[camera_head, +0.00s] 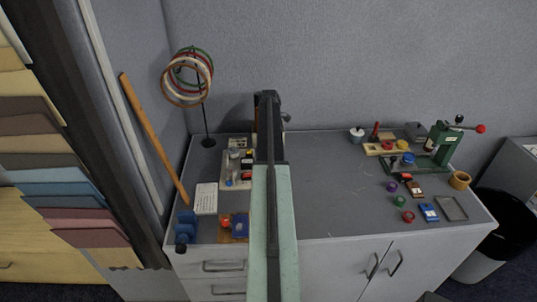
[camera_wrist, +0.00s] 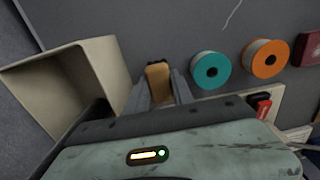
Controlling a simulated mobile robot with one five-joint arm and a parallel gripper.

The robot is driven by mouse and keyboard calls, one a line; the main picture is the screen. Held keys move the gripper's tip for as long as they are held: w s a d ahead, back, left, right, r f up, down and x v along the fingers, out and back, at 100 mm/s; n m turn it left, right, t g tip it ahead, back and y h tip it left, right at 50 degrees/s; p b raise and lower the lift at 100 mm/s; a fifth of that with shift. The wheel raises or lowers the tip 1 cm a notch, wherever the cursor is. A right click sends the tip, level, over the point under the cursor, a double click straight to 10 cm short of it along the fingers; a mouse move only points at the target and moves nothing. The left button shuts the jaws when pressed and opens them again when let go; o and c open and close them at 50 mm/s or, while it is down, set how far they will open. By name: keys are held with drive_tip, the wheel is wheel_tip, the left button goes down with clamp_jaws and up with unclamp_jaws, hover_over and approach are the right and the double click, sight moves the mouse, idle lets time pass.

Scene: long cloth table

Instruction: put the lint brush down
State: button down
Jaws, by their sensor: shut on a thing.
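The lint brush (camera_wrist: 158,84) shows in the wrist view as a rounded tan piece with a dark edge at its far end. It sits between the two grey fingers of my gripper (camera_wrist: 160,76), which is shut on it. The rest of the brush is hidden by my gripper. In the head view my gripper (camera_head: 267,97) is at the back of the grey table (camera_head: 325,180), near the wall. My arm hides most of what is there, and I cannot make out the brush clearly. I cannot tell whether the brush touches the table.
A beige open container (camera_wrist: 75,80) stands close left of my gripper in the wrist view. Teal (camera_wrist: 210,70) and orange (camera_wrist: 265,58) spools lie to the right. A ring stand (camera_head: 207,140) and a tray of small things (camera_head: 238,170) are left; the table's middle right is clear.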

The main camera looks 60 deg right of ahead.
drive_tip(key=shift+f, duration=0.4)
drive_tip(key=c, duration=1.1)
unclamp_jaws()
wheel_tip(320, 180, up, 12)
drive_tip(key=p, duration=1.2)
